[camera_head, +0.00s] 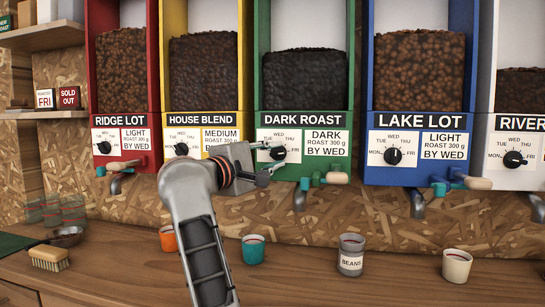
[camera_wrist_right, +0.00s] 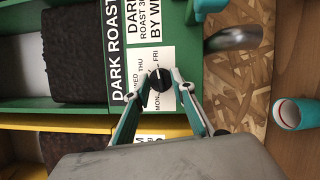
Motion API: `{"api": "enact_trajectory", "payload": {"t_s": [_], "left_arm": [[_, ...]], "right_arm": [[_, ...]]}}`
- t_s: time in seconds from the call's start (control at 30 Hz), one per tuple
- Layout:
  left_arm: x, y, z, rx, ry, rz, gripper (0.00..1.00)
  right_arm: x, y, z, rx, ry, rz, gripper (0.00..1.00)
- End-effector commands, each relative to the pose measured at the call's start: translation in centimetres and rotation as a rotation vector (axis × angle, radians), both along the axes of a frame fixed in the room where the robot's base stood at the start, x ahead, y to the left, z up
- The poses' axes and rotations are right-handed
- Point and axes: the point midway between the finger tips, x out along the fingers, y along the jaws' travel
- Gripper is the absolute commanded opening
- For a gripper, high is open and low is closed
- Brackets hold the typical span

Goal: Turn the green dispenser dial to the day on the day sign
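The green dispenser (camera_head: 256,100), labelled DARK ROAST, has a black dial (camera_head: 278,153) on a white plate with day names around it. The dial also shows in the right wrist view (camera_wrist_right: 160,80); its pale mark seems to point up there, towards the FRI side. My right gripper (camera_head: 269,157) is at the dial, fingers spread to either side of it. In the wrist view its fingertips (camera_wrist_right: 162,75) flank the dial closely; I cannot tell whether they touch it. The day sign (camera_head: 45,99) at the left reads ROAST FRI. My left gripper is not in view.
Red (camera_head: 121,120), yellow (camera_head: 180,107) and blue (camera_head: 415,120) dispensers stand alongside with similar dials. Cups, a BEANS tin (camera_head: 350,255) and a brush (camera_head: 49,257) stand on the wooden counter (camera_head: 120,270).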

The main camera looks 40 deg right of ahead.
Motion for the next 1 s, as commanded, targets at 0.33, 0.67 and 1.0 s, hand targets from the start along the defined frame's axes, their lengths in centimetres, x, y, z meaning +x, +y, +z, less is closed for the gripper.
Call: {"api": "enact_trajectory", "payload": {"t_s": [0.33, 0.67, 1.0], "left_arm": [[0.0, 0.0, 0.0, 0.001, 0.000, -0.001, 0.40], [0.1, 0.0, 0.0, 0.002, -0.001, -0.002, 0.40], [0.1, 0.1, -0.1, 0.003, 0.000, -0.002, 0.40]], "right_arm": [[-1.2, 3.9, -0.3, 0.000, 0.001, 0.004, 0.24], [-2.3, 7.0, -0.5, 0.001, 0.000, 0.000, 0.24], [-2.4, 7.1, -0.5, 0.001, 0.000, 0.000, 0.24]]}}
